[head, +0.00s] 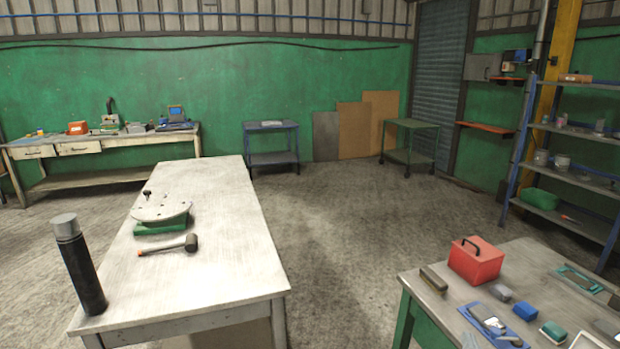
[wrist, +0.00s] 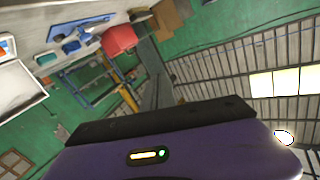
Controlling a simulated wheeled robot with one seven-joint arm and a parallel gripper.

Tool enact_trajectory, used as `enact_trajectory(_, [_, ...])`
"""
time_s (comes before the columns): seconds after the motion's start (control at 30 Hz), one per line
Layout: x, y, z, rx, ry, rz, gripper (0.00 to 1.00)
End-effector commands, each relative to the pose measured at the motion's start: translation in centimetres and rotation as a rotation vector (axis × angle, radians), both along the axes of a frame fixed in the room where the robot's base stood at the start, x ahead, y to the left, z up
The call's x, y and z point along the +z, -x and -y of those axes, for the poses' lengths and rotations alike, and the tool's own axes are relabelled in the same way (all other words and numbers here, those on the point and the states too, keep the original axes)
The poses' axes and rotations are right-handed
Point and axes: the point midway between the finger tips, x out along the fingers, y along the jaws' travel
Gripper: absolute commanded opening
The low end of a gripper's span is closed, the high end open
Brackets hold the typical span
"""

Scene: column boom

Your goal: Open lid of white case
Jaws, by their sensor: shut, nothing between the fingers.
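No clear white case shows in the head view. A white object (head: 585,342) is cut off by the bottom edge at the right bench, and I cannot tell what it is. In the wrist view, a pale box-like shape (wrist: 18,95) with a grey inside face is cut off at the left edge; I cannot tell whether it is the case or its lid. My gripper (wrist: 160,118) shows in the wrist view as a dark bar in front of a purple housing. It is shut and empty, apart from any object. It is not in the head view.
The right bench (head: 408,276) holds a red box (head: 475,262), a brush-like block (head: 433,279) and several small items.

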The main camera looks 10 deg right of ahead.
Motion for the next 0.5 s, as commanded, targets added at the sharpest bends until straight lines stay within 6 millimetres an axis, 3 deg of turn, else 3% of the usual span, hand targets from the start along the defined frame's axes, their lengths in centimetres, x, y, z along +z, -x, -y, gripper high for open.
enact_trajectory(0.03, [-0.7,1.7,-2.2,0.012,0.010,0.007,0.00])
enact_trajectory(0.2, [-0.8,7.4,-8.0,0.045,0.060,0.038,0.00])
enact_trajectory(0.5, [0.5,18.0,-15.7,0.127,0.144,0.039,0.00])
